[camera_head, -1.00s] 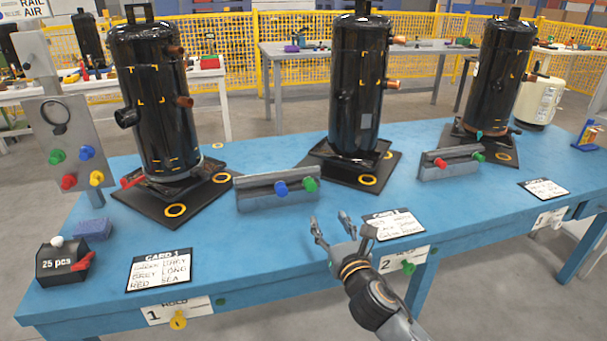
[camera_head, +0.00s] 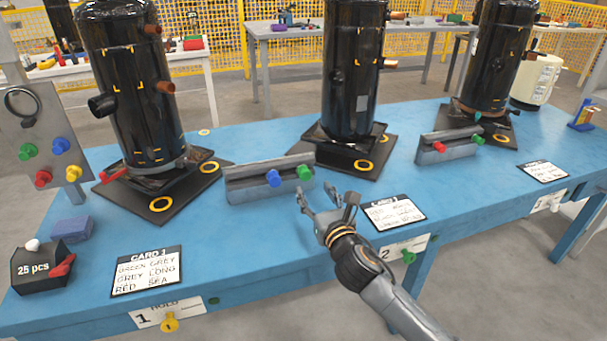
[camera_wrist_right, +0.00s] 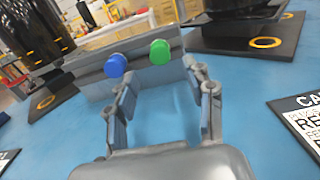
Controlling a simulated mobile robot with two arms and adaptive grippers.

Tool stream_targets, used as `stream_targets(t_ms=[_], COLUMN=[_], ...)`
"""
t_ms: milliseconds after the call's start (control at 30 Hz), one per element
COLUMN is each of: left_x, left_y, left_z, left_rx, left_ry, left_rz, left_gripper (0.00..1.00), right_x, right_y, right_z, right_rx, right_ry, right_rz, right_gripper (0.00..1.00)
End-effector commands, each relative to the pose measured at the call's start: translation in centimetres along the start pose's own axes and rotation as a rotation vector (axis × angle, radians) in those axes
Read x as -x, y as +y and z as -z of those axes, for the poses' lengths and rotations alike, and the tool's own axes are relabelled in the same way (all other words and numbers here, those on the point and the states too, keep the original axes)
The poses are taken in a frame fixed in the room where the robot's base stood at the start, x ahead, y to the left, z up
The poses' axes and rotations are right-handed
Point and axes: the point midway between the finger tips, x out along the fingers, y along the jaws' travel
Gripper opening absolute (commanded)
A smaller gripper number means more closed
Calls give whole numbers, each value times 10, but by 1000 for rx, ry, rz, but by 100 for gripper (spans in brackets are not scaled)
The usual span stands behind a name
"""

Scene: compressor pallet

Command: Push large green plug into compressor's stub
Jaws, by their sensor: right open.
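A large green plug (camera_head: 304,173) sits in the grey holder (camera_head: 243,185) between the left and middle compressors, beside a blue plug (camera_head: 272,178). My right gripper (camera_head: 326,200) is open and empty, just in front of the holder and below the green plug. In the right wrist view the green plug (camera_wrist_right: 160,52) and blue plug (camera_wrist_right: 115,65) show beyond the open fingers (camera_wrist_right: 165,95), apart from them. The left compressor (camera_head: 128,90) has black and copper stubs on its sides. The middle compressor (camera_head: 354,75) has copper stubs at its right. My left gripper is not seen.
A board with several plugs (camera_head: 15,125) stands at the far left. Card 1 (camera_head: 147,270) and another card (camera_head: 395,212) lie near the front edge. A black box (camera_head: 35,270) is at the left corner. The right compressor (camera_head: 490,60) stands beyond another holder (camera_head: 450,147).

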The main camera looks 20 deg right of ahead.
Motion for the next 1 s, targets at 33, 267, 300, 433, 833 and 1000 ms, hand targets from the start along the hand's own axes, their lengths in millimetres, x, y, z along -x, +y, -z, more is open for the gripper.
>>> stream_targets(t_ms=[33,267,300,433,833,1000], left_x=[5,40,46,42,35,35], left_y=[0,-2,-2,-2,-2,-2], left_z=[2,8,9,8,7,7], left_rx=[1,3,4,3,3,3], left_ry=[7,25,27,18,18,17], left_rz=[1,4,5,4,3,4], left_gripper=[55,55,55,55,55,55], right_x=[-6,-28,-31,-48,-71,-71], right_y=[0,0,0,0,1,0], right_z=[1,2,1,-2,-1,0], right_rx=[-1,-1,0,1,0,-1], right_ry=[-2,-2,-2,0,-1,-1], right_rz=[0,0,0,0,-1,-1], right_gripper=[53,53,53,53,53,53])
